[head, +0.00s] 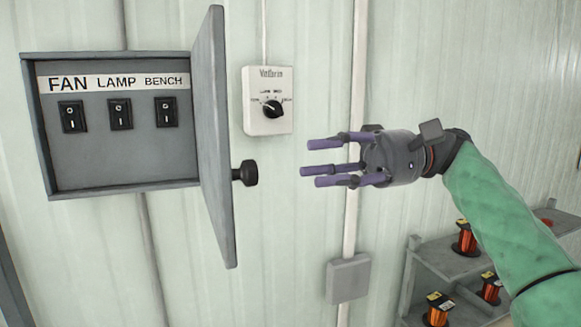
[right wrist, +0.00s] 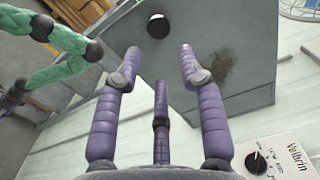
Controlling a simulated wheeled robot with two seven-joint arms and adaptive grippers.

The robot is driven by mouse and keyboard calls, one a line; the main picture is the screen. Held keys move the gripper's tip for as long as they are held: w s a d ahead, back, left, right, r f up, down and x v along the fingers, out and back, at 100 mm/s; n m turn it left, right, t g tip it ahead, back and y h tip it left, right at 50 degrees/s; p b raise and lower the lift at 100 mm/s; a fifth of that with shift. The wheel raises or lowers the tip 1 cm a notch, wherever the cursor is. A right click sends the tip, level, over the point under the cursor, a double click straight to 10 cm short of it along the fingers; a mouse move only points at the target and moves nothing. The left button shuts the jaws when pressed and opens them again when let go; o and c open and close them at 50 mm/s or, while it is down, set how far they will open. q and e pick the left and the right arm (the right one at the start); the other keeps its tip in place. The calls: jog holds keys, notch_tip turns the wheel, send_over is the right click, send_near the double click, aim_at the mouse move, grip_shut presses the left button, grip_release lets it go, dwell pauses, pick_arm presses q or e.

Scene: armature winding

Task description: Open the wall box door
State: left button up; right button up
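The grey wall box (head: 120,180) is on the wall at the left in the head view. Its door (head: 213,140) stands swung open on the box's right side, showing three switches inside. A black round knob (head: 246,173) sticks out from the door's outer face toward the right. My right gripper (head: 318,166) is open and empty, to the right of the knob and apart from it. In the right wrist view the purple fingers (right wrist: 165,65) are spread, with the door (right wrist: 225,65) and knob (right wrist: 158,26) beyond them. My left gripper is not clearly in view.
A white dial unit (head: 268,100) is on the wall right of the door. A grey junction box (head: 348,278) and a vertical conduit are below and behind my right gripper. A shelf (head: 440,262) with several orange spools stands at the lower right.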

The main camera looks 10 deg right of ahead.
jog(key=shift+w+d, duration=0.2)
jog(key=shift+d, duration=0.9)
